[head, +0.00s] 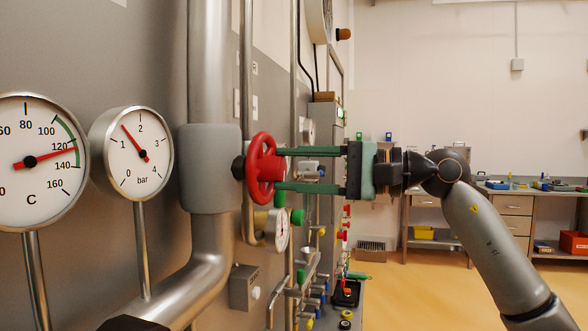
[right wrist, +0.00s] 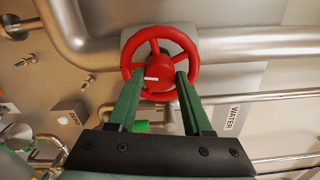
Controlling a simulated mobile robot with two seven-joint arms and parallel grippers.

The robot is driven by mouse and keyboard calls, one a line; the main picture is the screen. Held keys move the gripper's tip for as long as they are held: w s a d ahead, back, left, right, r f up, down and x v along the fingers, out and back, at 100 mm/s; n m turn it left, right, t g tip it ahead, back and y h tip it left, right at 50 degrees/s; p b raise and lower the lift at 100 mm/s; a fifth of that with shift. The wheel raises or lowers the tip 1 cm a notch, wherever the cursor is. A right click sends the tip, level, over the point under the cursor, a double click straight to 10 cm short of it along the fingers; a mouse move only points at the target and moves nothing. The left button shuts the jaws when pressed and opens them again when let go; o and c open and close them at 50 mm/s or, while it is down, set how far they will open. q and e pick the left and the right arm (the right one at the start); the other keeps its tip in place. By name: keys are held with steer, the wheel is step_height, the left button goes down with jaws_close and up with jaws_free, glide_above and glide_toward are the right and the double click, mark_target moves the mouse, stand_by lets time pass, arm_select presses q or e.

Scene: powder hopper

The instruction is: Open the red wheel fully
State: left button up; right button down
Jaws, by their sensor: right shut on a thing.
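The red wheel (head: 265,168) sits upright on a valve body (head: 211,168) of the thick grey pipe in the head view. In the right wrist view the wheel (right wrist: 160,64) faces me, with several spokes and a short white mark near its hub. My right gripper (head: 281,170) comes in level from the right, its two long green fingers reaching the wheel's face. In the wrist view the fingertips of the right gripper (right wrist: 161,75) lie on either side of the hub. It is shut on the wheel.
A temperature gauge (head: 31,161) and a pressure gauge (head: 141,154) stand left of the wheel. Thin pipes and a smaller gauge (head: 281,230) are close below and behind it. A WATER label (right wrist: 234,113) is on the panel. Open floor (head: 430,295) lies to the right, before workbenches.

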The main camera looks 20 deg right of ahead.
steer(key=shift+n, duration=0.9)
arm_select(q)
steer(key=shift+d, duration=0.1)
arm_select(e)
steer(key=shift+c, duration=1.6)
jaws_free()
steer(key=shift+s+d, duration=0.25)
steer(key=shift+d, duration=0.2)
arm_select(q)
steer(key=shift+w+d+f+b, duration=0.5)
steer(key=shift+d+b, duration=0.1)
steer(key=shift+b, duration=0.6)
arm_select(e)
steer(key=v, duration=1.1)
steer(key=shift+s+d, duration=0.15)
steer(key=shift+s, duration=0.05)
arm_select(q)
steer(key=shift+s, duration=0.1)
